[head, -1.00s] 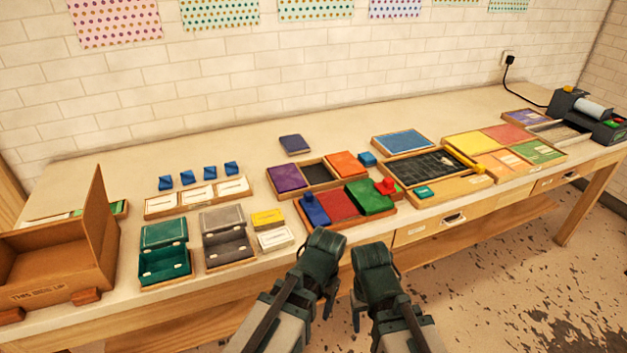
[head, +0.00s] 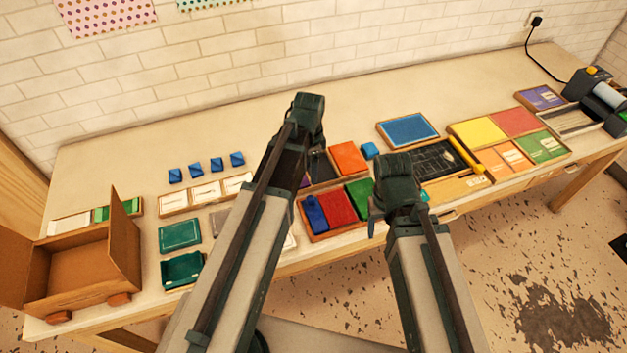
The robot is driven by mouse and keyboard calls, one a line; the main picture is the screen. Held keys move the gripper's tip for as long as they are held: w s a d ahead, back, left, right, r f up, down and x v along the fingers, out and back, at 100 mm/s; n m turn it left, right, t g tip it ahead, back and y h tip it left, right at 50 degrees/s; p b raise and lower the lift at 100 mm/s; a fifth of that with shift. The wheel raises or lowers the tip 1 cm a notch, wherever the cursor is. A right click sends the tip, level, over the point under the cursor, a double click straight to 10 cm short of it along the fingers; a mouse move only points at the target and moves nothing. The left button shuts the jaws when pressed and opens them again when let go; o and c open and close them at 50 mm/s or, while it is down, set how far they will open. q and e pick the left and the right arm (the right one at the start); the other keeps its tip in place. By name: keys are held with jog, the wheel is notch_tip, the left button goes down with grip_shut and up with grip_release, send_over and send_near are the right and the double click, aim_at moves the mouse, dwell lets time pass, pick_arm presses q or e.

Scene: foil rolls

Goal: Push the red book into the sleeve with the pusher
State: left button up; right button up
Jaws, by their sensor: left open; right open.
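A flat red piece (head: 336,206), which may be the red book, lies in a wooden tray between a blue piece (head: 316,213) with a knob-like top and a green piece (head: 359,193). I cannot tell which thing is the sleeve or the pusher.
An orange piece (head: 349,157) and a small blue block (head: 370,150) are behind the tray. A black board (head: 436,160) with a yellow bar (head: 465,156) is at right. An open cardboard box (head: 85,268) stands at left. The table's back strip is mostly clear.

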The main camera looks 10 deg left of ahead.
aim_at(311, 197)
pick_arm(q)
jog(key=shift+f, duration=0.15)
notch_tip(311, 197, down, 14)
jog(key=b, duration=1.4)
jog(key=shift+r, duration=0.2)
grip_shut()
dwell(0.7)
